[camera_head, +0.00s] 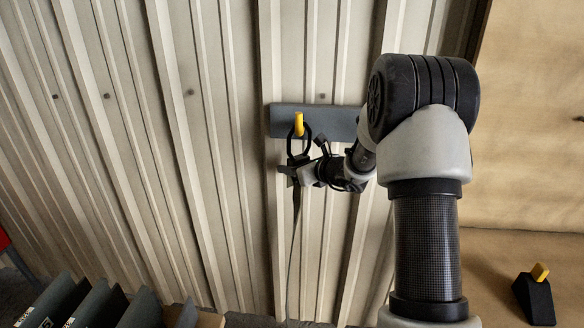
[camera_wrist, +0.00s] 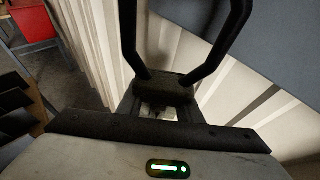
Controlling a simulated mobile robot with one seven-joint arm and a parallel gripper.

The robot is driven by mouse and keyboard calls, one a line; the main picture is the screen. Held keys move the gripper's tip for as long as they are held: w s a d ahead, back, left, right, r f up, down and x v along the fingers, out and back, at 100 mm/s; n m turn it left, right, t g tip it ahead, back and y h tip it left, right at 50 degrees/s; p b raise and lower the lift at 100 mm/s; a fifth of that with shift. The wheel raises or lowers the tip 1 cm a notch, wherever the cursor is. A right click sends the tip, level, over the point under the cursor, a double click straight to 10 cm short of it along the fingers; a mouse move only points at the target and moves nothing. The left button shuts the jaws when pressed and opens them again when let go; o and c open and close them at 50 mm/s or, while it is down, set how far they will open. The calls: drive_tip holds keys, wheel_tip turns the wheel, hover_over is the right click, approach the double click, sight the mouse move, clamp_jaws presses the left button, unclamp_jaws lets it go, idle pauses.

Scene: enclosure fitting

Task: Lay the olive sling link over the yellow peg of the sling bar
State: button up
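The sling bar (camera_head: 345,124) is a grey-blue plate on the ribbed wall, with its yellow peg (camera_head: 299,119) sticking out near the left end. It fills the upper right of the wrist view (camera_wrist: 270,45). The sling link (camera_head: 290,141) is a dark loop, looking almost black, standing upright from my gripper (camera_head: 300,174). Its top overlaps the peg's lower end; I cannot tell whether it is around the peg. In the wrist view the link's two sides (camera_wrist: 128,40) rise from a dark block held at my gripper (camera_wrist: 165,108). The loop's top is out of frame there.
A dark strap (camera_head: 292,255) hangs below my gripper along the wall. Dark upright panels (camera_head: 95,303) stand at the lower left. A black block with a yellow top (camera_head: 535,298) sits at the lower right. A red object (camera_wrist: 32,20) shows at far left.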

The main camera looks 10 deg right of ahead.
drive_tip(key=shift+s, duration=0.1)
drive_tip(key=v, duration=1.7)
drive_tip(key=shift+p, duration=0.35)
drive_tip(key=shift+d, duration=0.15)
